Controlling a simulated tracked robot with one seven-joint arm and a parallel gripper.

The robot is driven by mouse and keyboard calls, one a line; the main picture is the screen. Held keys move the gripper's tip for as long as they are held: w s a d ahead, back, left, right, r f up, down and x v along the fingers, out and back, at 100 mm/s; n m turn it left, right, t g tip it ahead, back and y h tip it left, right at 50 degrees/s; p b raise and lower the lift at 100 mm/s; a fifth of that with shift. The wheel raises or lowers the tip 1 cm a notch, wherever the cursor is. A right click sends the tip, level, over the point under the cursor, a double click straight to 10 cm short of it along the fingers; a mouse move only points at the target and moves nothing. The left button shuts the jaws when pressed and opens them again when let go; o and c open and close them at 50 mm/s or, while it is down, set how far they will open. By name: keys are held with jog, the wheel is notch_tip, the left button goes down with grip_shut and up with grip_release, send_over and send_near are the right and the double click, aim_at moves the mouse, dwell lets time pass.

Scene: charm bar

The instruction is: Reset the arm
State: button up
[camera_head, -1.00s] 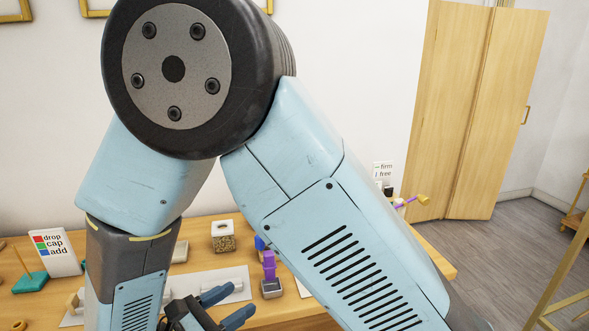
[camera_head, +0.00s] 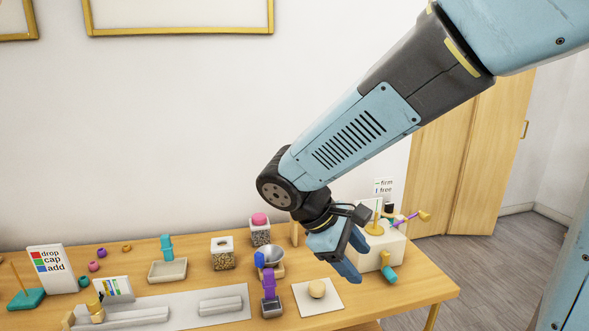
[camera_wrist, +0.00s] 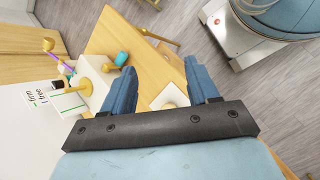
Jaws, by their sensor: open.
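My gripper (camera_head: 346,262) is open and empty above the right part of the wooden table (camera_head: 420,287). In the wrist view my gripper (camera_wrist: 163,82) shows its two blue fingers spread apart, with table wood and part of a white pad between and below them. In the head view my arm reaches down from the upper right, and the fingers point down and to the right, overlapping the front of a white block (camera_head: 392,245). Whether the fingers touch anything cannot be seen, but nothing is held.
A white pad (camera_head: 303,296) with a round beige piece (camera_head: 317,289) lies below the gripper. A teal piece (camera_head: 389,274) is beside the white block. A purple piece (camera_head: 269,283), a bead jar (camera_head: 223,259) and a sign (camera_head: 52,268) stand further left. Wooden doors (camera_head: 478,170) are behind.

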jog(key=s+d+r+m+t+y, duration=0.5)
jog(key=d+r+m+y, duration=0.2)
jog(key=d+m, duration=0.5)
notch_tip(320, 180, up, 2)
jog(key=shift+r, duration=0.25)
